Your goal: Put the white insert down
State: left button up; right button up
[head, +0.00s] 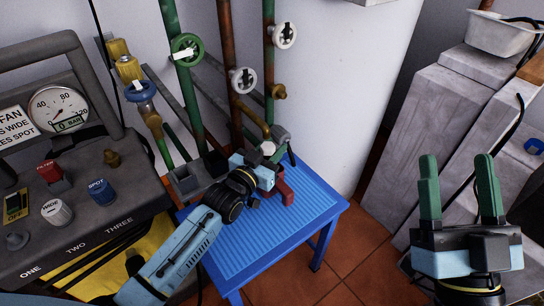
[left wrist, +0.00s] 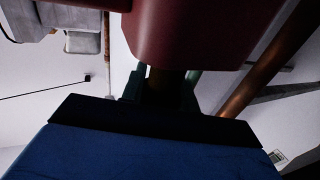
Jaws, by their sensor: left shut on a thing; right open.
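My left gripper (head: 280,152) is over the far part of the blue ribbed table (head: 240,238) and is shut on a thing. A small pale piece, which looks like the white insert (head: 268,148), shows at its fingers. Most of it is hidden. A dark red object (head: 285,190) is beside the gripper, and it also fills the top of the left wrist view (left wrist: 200,30). In that view the space between the fingers is dark, so the held thing is unclear. My right gripper (head: 457,162) is open and empty at the right, fingers pointing up.
Grey open boxes (head: 188,180) stand at the table's far left edge. Pipes with a green valve wheel (head: 187,49) and white wheels rise behind. A grey gauge panel (head: 80,190) is at the left, and stone-like blocks (head: 440,120) are at the right. The table's front is clear.

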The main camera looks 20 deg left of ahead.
pick_arm(q)
jog(key=shift+f+b, duration=0.35)
jog(key=shift+f, duration=0.4)
pick_arm(e)
jog(key=shift+s+d+r+t+y, duration=0.25)
jog(key=shift+s+r+t, duration=0.3)
jog(key=shift+t, duration=0.35)
pick_arm(q)
jog(key=shift+f, duration=0.1)
pick_arm(e)
jog(key=shift+f, duration=0.1)
pick_arm(q)
jog(key=shift+f, duration=0.55)
pick_arm(e)
jog(key=shift+s+t, duration=0.3)
jog(key=shift+s, duration=0.05)
pick_arm(q)
jog(key=o, duration=1)
jog(key=shift+f, duration=0.1)
jog(key=shift+c, duration=0.2)
pick_arm(e)
jog(key=shift+w, duration=0.1)
